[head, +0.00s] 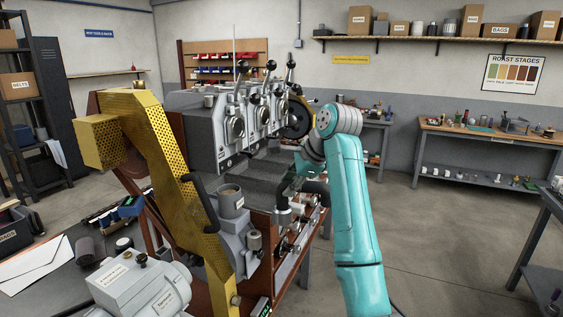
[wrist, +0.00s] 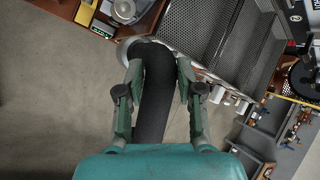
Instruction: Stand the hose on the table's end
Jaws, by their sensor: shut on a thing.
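The hose (wrist: 155,92) is a thick black tube, seen in the wrist view between the two green fingers. My gripper (wrist: 159,74) is shut on it, with one finger on each side. A pale round metal rim (wrist: 126,50) shows at the hose's far end; I cannot tell whether the two are joined. In the head view the black hose (head: 316,190) curves beside the roaster's front, near a silver pipe fitting (head: 283,217). My gripper (head: 291,184) is partly hidden there behind my teal arm. I cannot tell which table the task means.
The roaster (head: 235,125) with its levers fills the middle. A yellow perforated guard (head: 165,140) stands at left. A dark table (head: 70,285) with papers is at lower left. A wooden-topped workbench (head: 485,135) stands at the back right, with clear floor (head: 440,235) before it.

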